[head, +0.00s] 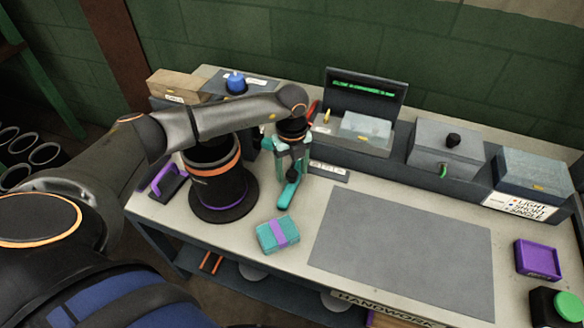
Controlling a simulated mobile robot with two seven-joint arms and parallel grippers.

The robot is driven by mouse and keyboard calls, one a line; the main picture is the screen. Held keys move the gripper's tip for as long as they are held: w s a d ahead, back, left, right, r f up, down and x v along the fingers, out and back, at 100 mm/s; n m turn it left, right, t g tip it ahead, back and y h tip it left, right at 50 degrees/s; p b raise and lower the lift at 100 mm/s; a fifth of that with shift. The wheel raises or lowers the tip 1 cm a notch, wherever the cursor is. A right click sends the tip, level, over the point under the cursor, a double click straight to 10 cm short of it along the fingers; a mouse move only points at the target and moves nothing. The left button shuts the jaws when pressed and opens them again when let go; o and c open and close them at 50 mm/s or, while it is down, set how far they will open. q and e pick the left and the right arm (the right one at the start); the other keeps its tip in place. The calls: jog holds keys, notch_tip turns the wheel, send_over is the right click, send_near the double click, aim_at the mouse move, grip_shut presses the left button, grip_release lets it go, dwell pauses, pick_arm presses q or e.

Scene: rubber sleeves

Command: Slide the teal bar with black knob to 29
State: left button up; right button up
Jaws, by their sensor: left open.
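A teal piece (288,194) lies along the bench top, left of the grey mat. A teal upright part (277,146) shows behind it; I cannot tell if the two are joined. My left gripper (292,172) points down over the teal piece, open. Its dark fingers hide part of the teal piece, and I cannot tell if they touch it. No black knob on it and no scale number can be made out. My right gripper is not in view.
A black drum with orange band (212,170) stands left of the gripper. A teal block with purple strap (278,235) lies in front. A grey mat (405,255) is bare. A grey box with black knob (430,143) and a display unit (362,98) stand behind.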

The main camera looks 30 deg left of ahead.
pick_arm(q)
grip_shut()
dwell(0.4)
dwell(0.9)
